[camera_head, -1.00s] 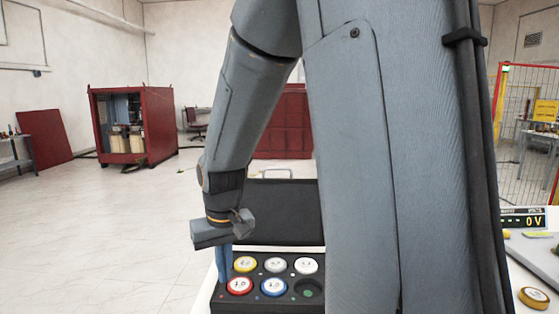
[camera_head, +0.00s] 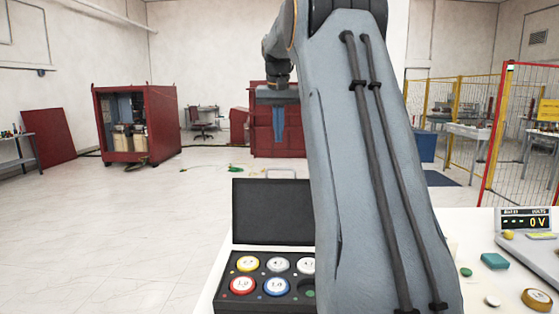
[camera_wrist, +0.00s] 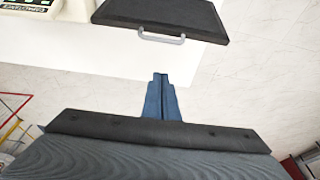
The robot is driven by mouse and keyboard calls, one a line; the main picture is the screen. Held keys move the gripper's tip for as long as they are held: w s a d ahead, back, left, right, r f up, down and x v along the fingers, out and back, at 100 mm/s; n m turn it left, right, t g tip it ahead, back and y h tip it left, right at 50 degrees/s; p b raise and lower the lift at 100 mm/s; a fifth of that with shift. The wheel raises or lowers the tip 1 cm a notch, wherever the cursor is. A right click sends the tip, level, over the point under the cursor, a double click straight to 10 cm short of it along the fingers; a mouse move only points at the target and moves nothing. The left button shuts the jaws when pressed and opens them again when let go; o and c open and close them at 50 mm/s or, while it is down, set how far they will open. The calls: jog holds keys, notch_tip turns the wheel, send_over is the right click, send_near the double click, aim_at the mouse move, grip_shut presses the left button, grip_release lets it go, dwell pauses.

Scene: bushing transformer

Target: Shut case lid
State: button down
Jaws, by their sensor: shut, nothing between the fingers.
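The black case (camera_head: 260,296) stands on the white table with its lid (camera_head: 270,212) open and upright at the back. The case holds round capped pieces in yellow, red, blue and white; its right part is hidden behind my arm. My gripper (camera_head: 279,124) has its blue fingers shut and empty, raised well above and beyond the lid. In the wrist view the lid (camera_wrist: 165,17) shows at the top with its grey handle (camera_wrist: 161,37), and my gripper (camera_wrist: 160,82) is below it in the picture, apart from it.
Red cabinets (camera_head: 138,122) and a yellow-posted fence stand far off. The space around my gripper is clear.

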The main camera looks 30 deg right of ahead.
notch_tip(320, 180, down, 9)
jog(key=s+p, duration=0.1)
jog(key=p, duration=0.4)
jog(key=shift+a, duration=0.15)
jog(key=shift+a, duration=0.15)
dwell(0.4)
